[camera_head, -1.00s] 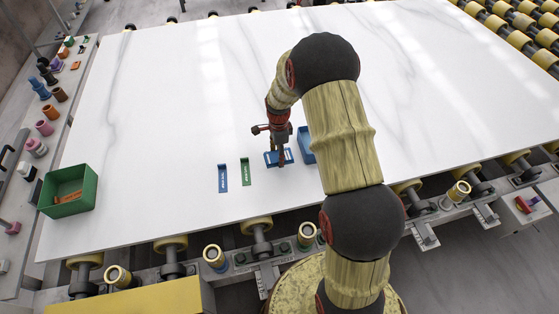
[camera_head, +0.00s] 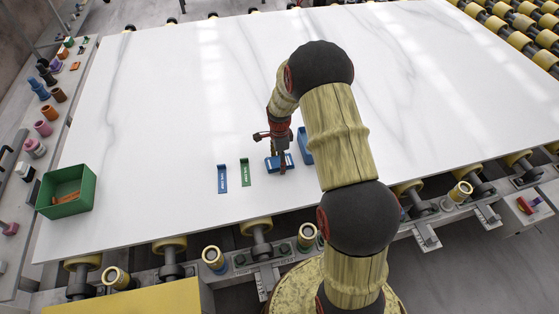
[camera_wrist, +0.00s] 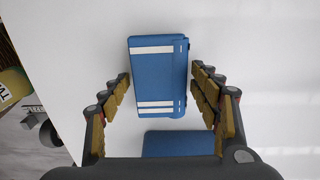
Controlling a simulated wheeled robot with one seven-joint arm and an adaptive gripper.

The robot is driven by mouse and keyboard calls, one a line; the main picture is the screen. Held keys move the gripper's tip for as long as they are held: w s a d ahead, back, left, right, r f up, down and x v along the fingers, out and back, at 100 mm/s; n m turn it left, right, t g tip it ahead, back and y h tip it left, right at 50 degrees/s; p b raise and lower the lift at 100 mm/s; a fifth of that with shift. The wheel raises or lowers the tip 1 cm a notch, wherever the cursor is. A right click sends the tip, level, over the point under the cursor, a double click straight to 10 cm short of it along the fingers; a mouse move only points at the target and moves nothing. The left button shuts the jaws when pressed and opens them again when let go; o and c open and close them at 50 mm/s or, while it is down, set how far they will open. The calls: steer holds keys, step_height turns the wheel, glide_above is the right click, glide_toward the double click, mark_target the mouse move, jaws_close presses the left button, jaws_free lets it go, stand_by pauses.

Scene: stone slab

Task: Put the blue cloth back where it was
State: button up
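The blue cloth (camera_wrist: 157,75) looks like a flat folded piece with white stripes. In the wrist view it lies between the two fingers of my gripper (camera_wrist: 160,88), with narrow gaps at its sides. In the head view the cloth (camera_head: 272,163) is on the white slab, partly hidden by my gripper (camera_head: 281,166), which points down over it. The fingers are spread. Whether they touch the cloth is hard to tell. A second, plain blue thing (camera_wrist: 178,143) shows at the bottom of the wrist view, partly hidden by my gripper.
A blue block-like thing (camera_head: 305,146) stands just right of my gripper. A blue labelled strip (camera_head: 222,179) and a green one (camera_head: 245,172) lie to the left. A green bin (camera_head: 68,190) stands at the slab's left edge. The white slab (camera_head: 170,110) is mostly clear.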

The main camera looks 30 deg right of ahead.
steer(key=shift+o, duration=0.2)
steer(key=s+a+r+n+t+p, duration=0.1)
steer(key=s+a+r+n, duration=0.1)
steer(key=r, duration=1)
steer(key=s+a+r+n+p, duration=0.1)
steer(key=a+r+n, duration=0.2)
steer(key=r, duration=0.9)
steer(key=s+a+r+n+t, duration=0.2)
steer(key=s+a+r+n, duration=0.4)
steer(key=r, duration=0.4)
steer(key=s+a+r+n+t, duration=0.1)
steer(key=s+r+n, duration=0.1)
steer(key=s, duration=0.4)
steer(key=s+a+r+n, duration=0.2)
steer(key=s+n, duration=0.2)
steer(key=s, duration=0.2)
steer(key=s+a+r+n+t, duration=0.1)
steer(key=s+a+r+n, duration=0.1)
steer(key=s+n, duration=0.2)
steer(key=s, duration=0.3)
steer(key=shift+a+t, duration=0.2)
steer(key=shift+t, duration=0.1)
steer(key=shift+f, duration=0.1)
